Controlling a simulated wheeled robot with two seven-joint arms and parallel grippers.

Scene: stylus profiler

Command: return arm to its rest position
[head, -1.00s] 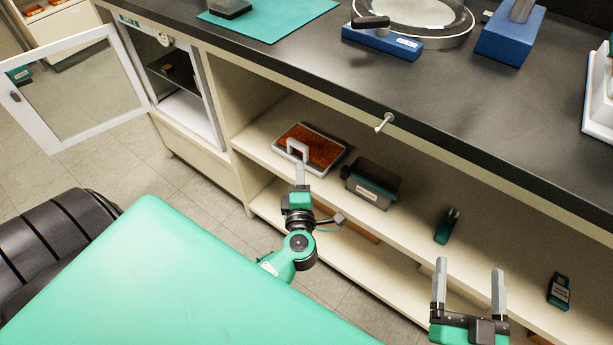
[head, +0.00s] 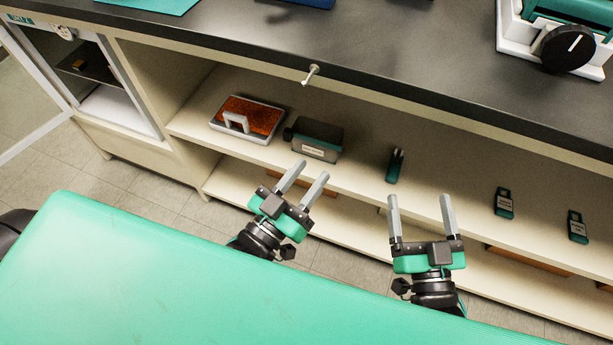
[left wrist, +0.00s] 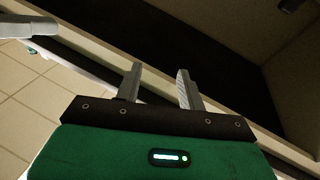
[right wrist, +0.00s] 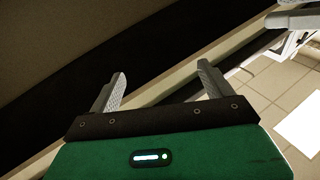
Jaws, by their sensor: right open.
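My left gripper (head: 312,170) is open and empty, in front of the open shelf below the bench. Its two fingers also show apart in the left wrist view (left wrist: 160,70). My right gripper (head: 420,198) is open and empty, to the right of it, also in front of the shelf. Its fingers show apart in the right wrist view (right wrist: 161,70). A white and green device with a black knob (head: 568,47) stands on the bench at the upper right, partly cut off by the frame. I cannot make out a separate arm on it.
The dark bench top (head: 400,60) runs across above the shelf, with a small white peg (head: 311,73) at its front edge. The shelf holds an orange-topped tray (head: 262,114), a dark box (head: 315,140) and several small green items. A cabinet door stands open at left.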

